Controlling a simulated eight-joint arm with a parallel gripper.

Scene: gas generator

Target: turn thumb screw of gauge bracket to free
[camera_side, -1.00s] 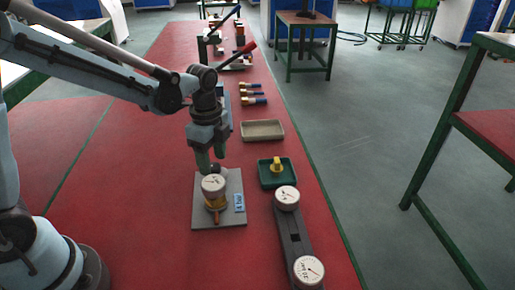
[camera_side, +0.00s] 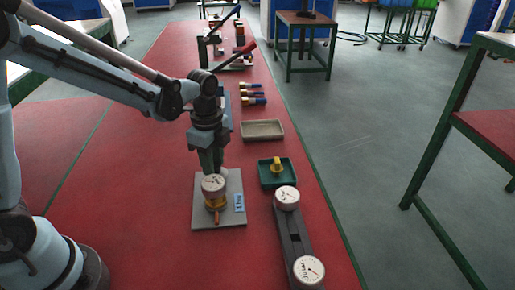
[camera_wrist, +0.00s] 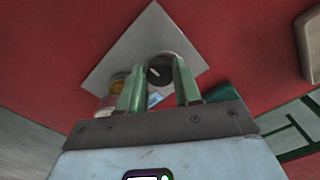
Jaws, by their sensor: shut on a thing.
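The gauge bracket stands on a grey plate (camera_side: 233,217); its white-faced gauge (camera_side: 213,184) sits over a brass-coloured fitting (camera_side: 215,202). In the wrist view the thumb screw (camera_wrist: 159,70) is a dark round knob with a pale line, between my green fingers. My gripper (camera_side: 213,170) is lowered just behind the gauge, fingers close together. It also shows in the wrist view (camera_wrist: 160,62), shut on the thumb screw. In the side view the gauge and fingers mostly hide the screw. The gauge and brass part (camera_wrist: 116,86) show left of the fingers in the wrist view.
A green tray (camera_side: 264,182) with a yellow part stands right of the plate. A dark bar (camera_side: 294,235) with two gauges lies at the front right. A beige tray (camera_side: 262,131) and several brass-and-blue fittings (camera_side: 252,100) lie farther back. Red table is clear on the left.

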